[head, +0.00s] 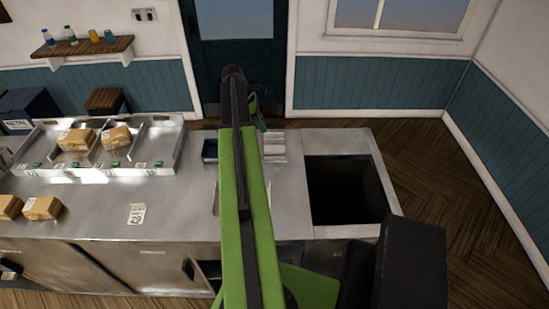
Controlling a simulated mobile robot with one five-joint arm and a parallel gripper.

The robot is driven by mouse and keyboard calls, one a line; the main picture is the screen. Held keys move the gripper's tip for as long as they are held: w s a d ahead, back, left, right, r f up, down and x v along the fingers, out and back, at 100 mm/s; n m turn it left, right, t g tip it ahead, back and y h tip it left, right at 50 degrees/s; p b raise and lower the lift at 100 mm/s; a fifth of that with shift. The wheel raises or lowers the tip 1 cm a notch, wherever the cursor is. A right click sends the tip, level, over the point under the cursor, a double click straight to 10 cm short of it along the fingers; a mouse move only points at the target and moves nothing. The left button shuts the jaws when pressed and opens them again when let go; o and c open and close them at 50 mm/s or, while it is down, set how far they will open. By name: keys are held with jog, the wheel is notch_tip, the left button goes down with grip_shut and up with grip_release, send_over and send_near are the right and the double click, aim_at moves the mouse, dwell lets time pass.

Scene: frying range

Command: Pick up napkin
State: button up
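My green and black arm reaches forward over the metal counter (90,215), and its far end (236,78) shows in front of the dark door. I cannot make out two fingertips there, so whether my gripper is open or shut, or holds anything, is unclear. A pale, ridged stack (275,146) lies on the counter just right of the arm; it may be napkins, but it is too small to tell. A pale edge (215,198) left of the arm is mostly hidden by it. No napkin is clearly identifiable.
A small dark blue tray (210,150) sits left of the arm. A printed paper slip (137,213) lies on the counter. Brown packages (42,208) stand at left, some in a divided metal rack (165,150). A deep square opening (345,190) is at right.

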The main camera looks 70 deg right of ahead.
aim_at(274, 145)
jog(key=b+x, duration=0.5)
jog(key=x, duration=0.2)
jog(key=shift+w+a, duration=0.1)
jog(key=shift+f, duration=0.3)
jog(key=shift+s, duration=0.25)
jog(key=b+x, duration=0.5)
jog(key=shift+f, duration=0.1)
jog(key=shift+f, duration=0.1)
grip_shut()
